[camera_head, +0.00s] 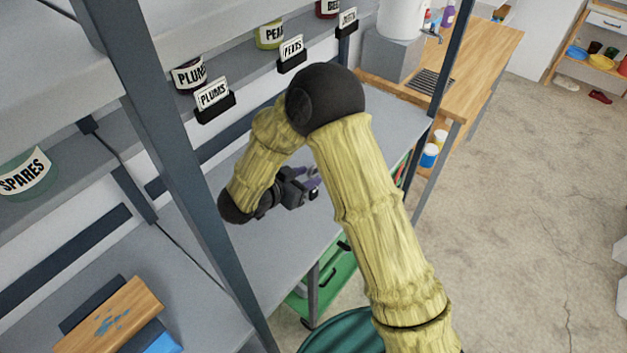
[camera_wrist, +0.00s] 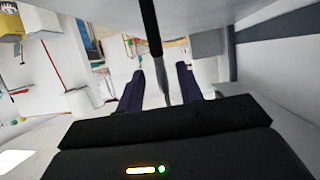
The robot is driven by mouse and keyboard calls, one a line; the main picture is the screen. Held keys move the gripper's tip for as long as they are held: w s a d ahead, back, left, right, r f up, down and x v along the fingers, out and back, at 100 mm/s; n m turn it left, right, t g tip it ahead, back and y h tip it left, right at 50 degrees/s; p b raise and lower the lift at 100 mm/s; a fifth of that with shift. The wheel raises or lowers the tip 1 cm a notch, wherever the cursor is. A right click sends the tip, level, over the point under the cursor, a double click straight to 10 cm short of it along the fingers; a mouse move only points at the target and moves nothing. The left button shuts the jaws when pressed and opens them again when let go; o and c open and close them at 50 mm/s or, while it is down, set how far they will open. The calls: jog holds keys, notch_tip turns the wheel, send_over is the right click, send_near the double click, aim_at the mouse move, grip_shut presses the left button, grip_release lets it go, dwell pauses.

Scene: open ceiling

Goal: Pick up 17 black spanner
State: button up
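No black spanner can be made out in either view. My gripper (camera_head: 312,184) is over the grey shelf board (camera_head: 285,238), under the label shelf, with its purple fingers pointing right in the head view. In the wrist view my gripper (camera_wrist: 160,80) has its two dark purple fingers well apart, with a gap between them. A thin upright dark bar (camera_wrist: 151,28), grey lower down, lines up with that gap. I cannot tell what it is or how far away it stands. My arm hides part of the shelf in the head view.
A dark shelf post (camera_head: 185,170) stands left of my gripper. A wooden block (camera_head: 110,318) lies at lower left. A wooden workbench (camera_head: 480,62) is at upper right, with open floor (camera_head: 530,200) before it.

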jog(key=p+x, duration=0.1)
jog(key=x, duration=0.4)
jog(key=shift+w+d, duration=0.1)
dwell(0.3)
grip_shut()
